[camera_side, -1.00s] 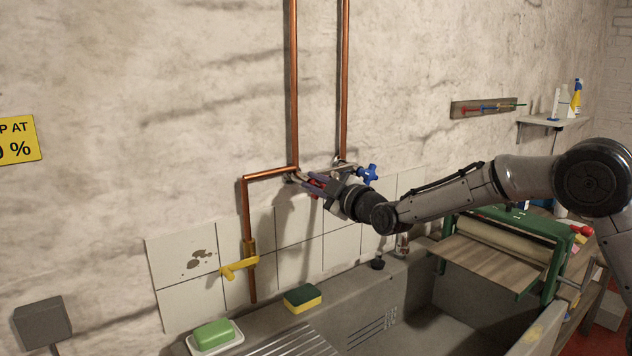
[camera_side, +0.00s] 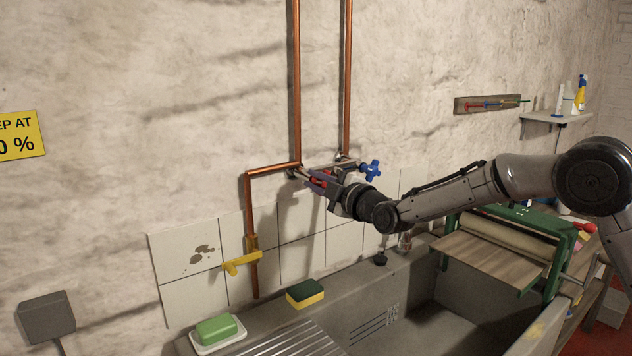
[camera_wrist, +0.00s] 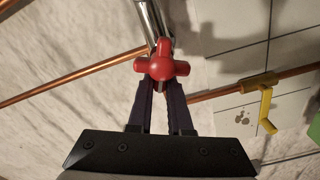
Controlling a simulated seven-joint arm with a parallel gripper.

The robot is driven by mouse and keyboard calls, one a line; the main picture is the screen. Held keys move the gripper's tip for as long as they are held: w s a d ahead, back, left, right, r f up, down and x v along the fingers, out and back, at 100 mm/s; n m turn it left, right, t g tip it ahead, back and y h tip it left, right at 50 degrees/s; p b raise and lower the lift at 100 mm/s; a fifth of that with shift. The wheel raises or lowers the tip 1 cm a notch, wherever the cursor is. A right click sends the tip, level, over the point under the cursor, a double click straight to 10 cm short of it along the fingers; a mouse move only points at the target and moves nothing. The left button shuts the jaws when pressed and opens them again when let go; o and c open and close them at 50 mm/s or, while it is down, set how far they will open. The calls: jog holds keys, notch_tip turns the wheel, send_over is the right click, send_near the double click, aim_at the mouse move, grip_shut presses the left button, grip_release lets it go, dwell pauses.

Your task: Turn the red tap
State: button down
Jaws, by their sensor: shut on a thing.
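The red tap (camera_wrist: 161,67) is a cross-shaped handle on a chrome stem, seen near the top middle of the wrist view. In the side view it shows only as small red bits (camera_side: 318,183) between the fingers, mostly hidden by my gripper (camera_side: 318,180). My gripper also shows in the wrist view (camera_wrist: 160,92), with its two dark fingers at either side of the lower part of the handle. It is shut on the red tap. The blue tap (camera_side: 370,170) sits just right of my gripper in the side view.
Copper pipes (camera_side: 297,80) run up the wall. A yellow lever valve (camera_side: 242,262) is on the lower left pipe. Below are a sink (camera_side: 400,325), a sponge (camera_side: 305,293) and green soap (camera_side: 216,329). A green roller machine (camera_side: 510,240) stands on the right, beneath my arm.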

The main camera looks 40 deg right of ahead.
jog(key=c, duration=0.8)
grip_release()
jog(key=shift+c, duration=0.2)
jog(key=s, duration=1.4)
jog(key=shift+w, duration=0.1)
jog(key=s+d+r+m, duration=0.2)
jog(key=s+d+r, duration=0.1)
jog(key=s+r, duration=0.55)
jog(key=s+d+f+m+g, duration=0.1)
jog(key=s+f+m+g, duration=1)
jog(key=s+f, duration=0.9)
jog(key=s+g, duration=0.1)
jog(key=s, duration=0.3)
jog(key=shift+d+f, duration=0.15)
jog(key=shift+d, duration=0.1)
